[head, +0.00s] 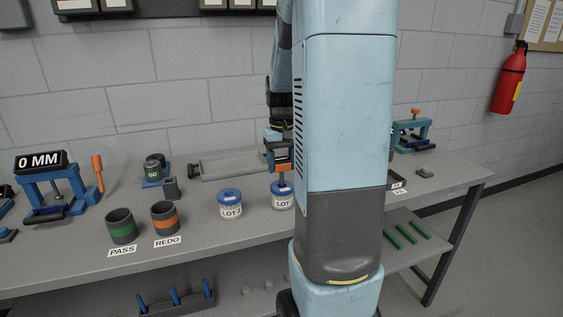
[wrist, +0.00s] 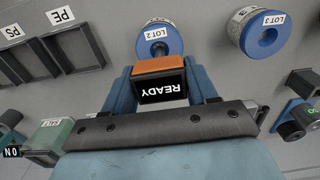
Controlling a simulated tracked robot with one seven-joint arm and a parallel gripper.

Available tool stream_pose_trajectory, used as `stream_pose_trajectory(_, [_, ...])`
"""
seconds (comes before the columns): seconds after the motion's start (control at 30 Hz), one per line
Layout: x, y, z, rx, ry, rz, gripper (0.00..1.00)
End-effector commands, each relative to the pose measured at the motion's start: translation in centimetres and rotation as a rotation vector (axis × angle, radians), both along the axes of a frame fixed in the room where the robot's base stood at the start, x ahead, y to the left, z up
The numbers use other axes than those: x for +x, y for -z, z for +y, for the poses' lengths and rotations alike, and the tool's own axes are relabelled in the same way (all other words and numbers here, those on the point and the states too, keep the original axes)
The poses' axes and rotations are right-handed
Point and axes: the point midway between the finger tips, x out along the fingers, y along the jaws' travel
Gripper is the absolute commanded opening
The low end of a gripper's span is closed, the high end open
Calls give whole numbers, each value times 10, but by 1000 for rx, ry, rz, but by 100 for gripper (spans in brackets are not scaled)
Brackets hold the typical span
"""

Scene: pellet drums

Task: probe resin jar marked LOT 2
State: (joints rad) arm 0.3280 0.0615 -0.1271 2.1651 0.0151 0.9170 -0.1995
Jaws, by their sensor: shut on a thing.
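The LOT 2 jar (wrist: 175,42), white with a blue open rim, sits just beyond my fingertips in the wrist view. In the head view it is the right jar (head: 282,201), its label partly hidden by my arm. My gripper (wrist: 160,82) is shut on an orange and black probe (wrist: 161,66) whose display reads READY. In the head view my gripper (head: 278,152) is above this jar, and the probe's thin dark tip points down at its opening. I cannot tell how deep the tip is.
The LOT 3 jar (wrist: 283,25) stands beside it, to the left in the head view (head: 231,209). The PASS cup (head: 121,228) and REDO cup (head: 165,219) stand further left. Trays marked PS and PE (wrist: 75,50) are on the other side. A grey trough (head: 230,166) lies behind.

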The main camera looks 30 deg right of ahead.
Motion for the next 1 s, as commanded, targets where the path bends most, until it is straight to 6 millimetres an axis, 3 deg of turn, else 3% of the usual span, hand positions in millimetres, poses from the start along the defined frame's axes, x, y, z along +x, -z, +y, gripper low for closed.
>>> stream_pose_trajectory(1.0, [0, 17, 0, 0, 0, 0, 26])
